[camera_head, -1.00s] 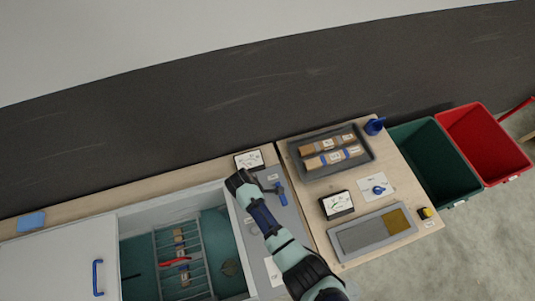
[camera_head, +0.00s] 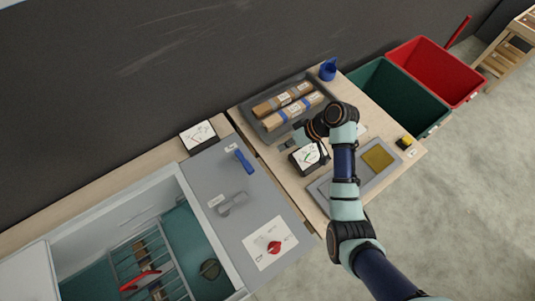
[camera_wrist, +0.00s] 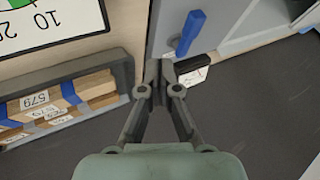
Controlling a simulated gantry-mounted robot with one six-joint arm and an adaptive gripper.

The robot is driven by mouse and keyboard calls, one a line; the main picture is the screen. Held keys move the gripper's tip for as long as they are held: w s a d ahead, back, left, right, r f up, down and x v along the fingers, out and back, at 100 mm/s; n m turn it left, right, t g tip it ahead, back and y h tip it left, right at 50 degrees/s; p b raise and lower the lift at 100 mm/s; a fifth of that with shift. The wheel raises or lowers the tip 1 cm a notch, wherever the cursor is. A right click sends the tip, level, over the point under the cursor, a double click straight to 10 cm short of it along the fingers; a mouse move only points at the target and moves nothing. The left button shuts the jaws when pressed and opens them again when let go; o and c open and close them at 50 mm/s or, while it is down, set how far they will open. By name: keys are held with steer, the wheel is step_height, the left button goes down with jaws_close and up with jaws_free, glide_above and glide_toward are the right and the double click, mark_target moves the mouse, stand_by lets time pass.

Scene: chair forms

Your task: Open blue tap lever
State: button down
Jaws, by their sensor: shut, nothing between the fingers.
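The blue tap lever (camera_head: 244,162) is a short blue bar on the grey panel (camera_head: 208,175), beside a small white label. It slants from upper left to lower right in the head view. In the wrist view the lever (camera_wrist: 187,32) shows just above and to the right of the fingertips. My gripper (camera_head: 287,146) is to the right of the lever in the head view, apart from it, over the wooden table near the tray. In the wrist view my gripper (camera_wrist: 165,68) has its fingertips together with nothing between them.
A grey tray of labelled packages (camera_head: 247,111) lies behind my gripper. A dial meter (camera_head: 309,157) stands close in front of it; another meter (camera_head: 198,135) is left of the lever. A grey handle (camera_head: 232,203) and red knob (camera_head: 274,246) share the panel. Green (camera_head: 400,90) and red (camera_head: 437,67) bins stand right.

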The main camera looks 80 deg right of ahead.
steer(key=b, duration=0.2)
glide_toward(258, 168)
steer(key=w+d+f, duration=0.2)
steer(key=shift+w+d, duration=0.15)
steer(key=shift+w, duration=0.2)
steer(key=w+a, duration=0.2)
steer(key=shift+w+a+f+p, duration=0.25)
steer(key=shift+w+p, duration=0.05)
steer(key=shift+p, duration=0.05)
steer(key=shift+w+a, duration=0.3)
